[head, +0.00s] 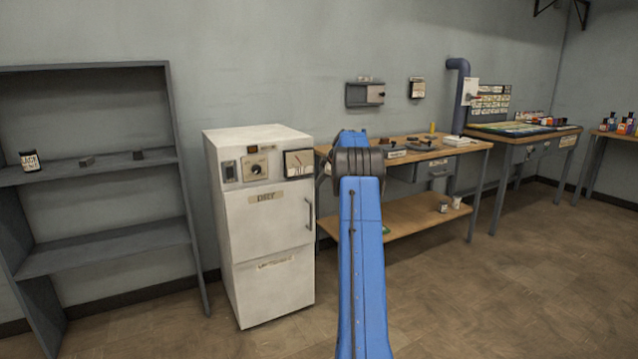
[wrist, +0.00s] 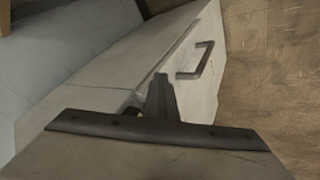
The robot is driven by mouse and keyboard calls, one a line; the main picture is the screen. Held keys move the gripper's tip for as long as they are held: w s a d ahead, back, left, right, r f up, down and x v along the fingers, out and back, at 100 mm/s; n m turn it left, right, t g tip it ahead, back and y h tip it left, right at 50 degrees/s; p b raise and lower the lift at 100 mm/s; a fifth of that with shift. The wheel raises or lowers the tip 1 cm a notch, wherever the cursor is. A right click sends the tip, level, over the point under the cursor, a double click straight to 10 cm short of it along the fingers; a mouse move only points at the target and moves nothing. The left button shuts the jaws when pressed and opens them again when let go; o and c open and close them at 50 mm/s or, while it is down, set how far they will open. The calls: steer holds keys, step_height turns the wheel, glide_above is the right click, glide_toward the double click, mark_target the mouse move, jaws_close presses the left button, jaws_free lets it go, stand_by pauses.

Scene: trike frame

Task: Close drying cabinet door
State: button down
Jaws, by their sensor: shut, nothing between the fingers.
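The drying cabinet (head: 222,225) is a white upright box left of centre in the head view. Its upper door (head: 270,228) carries a "DRY" label and a dark vertical handle (head: 309,213) at its right edge. The door looks flush with the cabinet front, with no open gap visible. The wrist view shows the handle (wrist: 200,64) on the pale cabinet front. My gripper (wrist: 161,80) is shut and empty, in front of the pale cabinet in that view, left of and below the handle. I cannot tell whether it touches. The head view does not show the fingers clearly.
A workbench (head: 420,215) with a lower shelf stands right of the cabinet, partly behind my blue arm. A grey shelf unit (head: 90,255) stands to the left. Another bench (head: 535,145) is farther right. Open floor (head: 500,300) lies at front right.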

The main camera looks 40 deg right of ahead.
steer(key=shift+w+r, duration=0.35)
steer(key=shift+w, duration=0.35)
steer(key=s+f+v, duration=0.1)
steer(key=v, duration=1.6)
steer(key=shift+s+r, duration=0.3)
steer(key=shift+s, duration=0.1)
